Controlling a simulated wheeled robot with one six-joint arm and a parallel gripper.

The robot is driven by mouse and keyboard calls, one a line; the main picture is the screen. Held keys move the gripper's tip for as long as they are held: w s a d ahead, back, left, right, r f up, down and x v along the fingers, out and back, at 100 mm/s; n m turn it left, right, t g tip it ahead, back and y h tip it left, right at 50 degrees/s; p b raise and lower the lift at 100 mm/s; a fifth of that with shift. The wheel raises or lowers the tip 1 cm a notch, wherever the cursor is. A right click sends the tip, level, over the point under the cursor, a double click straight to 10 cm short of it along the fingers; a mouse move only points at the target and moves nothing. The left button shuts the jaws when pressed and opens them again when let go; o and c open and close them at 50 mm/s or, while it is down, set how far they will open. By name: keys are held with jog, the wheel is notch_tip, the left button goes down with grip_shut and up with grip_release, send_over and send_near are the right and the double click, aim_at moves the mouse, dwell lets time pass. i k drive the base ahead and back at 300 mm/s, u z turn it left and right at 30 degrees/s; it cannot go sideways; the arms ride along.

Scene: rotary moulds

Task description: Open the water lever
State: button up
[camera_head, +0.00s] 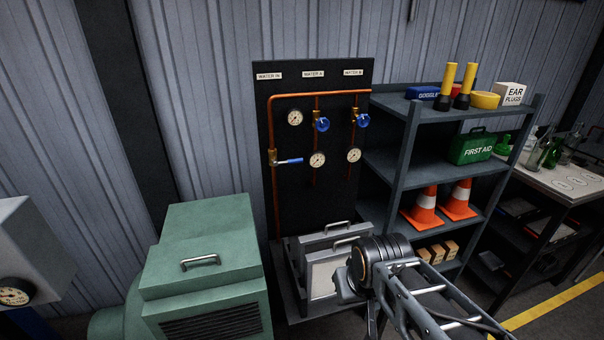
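The water lever (290,161) is a blue handle on a brass valve on the left vertical copper pipe. It points right, roughly horizontal, across the pipe. It sits on a dark panel (287,215) under a label that seems to read "WATER IN" (269,76). Two blue round valve knobs (322,124) (362,120) are on the pipes to its right, with several gauges around them. My arm's dark round joint and links show at the lower right, below and right of the lever and apart from it.
A green cabinet (205,245) stands at the lower left, in front of the panel. Grey cases with handles (338,268) stand below the panel. A shelf rack (402,150) with cones and a first aid box stands right. The space before the lever looks clear.

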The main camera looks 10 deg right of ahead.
aim_at(292, 161)
jog(key=z, duration=0.1)
jog(key=k, duration=0.4)
jog(key=u, duration=0.8)
jog(key=i, duration=0.95)
